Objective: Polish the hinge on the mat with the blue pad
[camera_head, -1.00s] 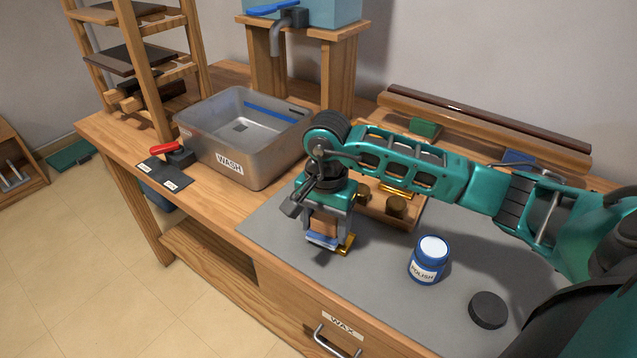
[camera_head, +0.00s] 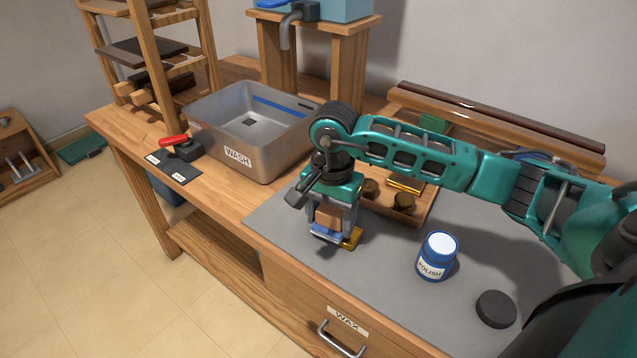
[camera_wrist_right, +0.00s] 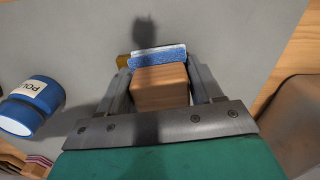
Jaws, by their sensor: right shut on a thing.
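My right gripper (camera_head: 330,222) is shut on the wooden block of the blue pad (camera_head: 325,233), low over the grey mat (camera_head: 385,300). The brass hinge (camera_head: 353,237) shows just right of the pad; the rest of it is hidden behind pad and gripper. In the right wrist view, the wooden block (camera_wrist_right: 160,90) sits between the fingers with the blue pad (camera_wrist_right: 158,57) beyond it. A bit of the hinge (camera_wrist_right: 123,61) shows at the pad's left. I cannot tell whether pad and hinge touch. My left gripper is not in view.
An open polish jar (camera_head: 437,257) and a dark round lid (camera_head: 496,309) stand on the mat. A wooden tray (camera_head: 418,215) with brass pieces lies behind the gripper. A metal wash basin (camera_head: 270,150) stands to the left. The mat's front is clear.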

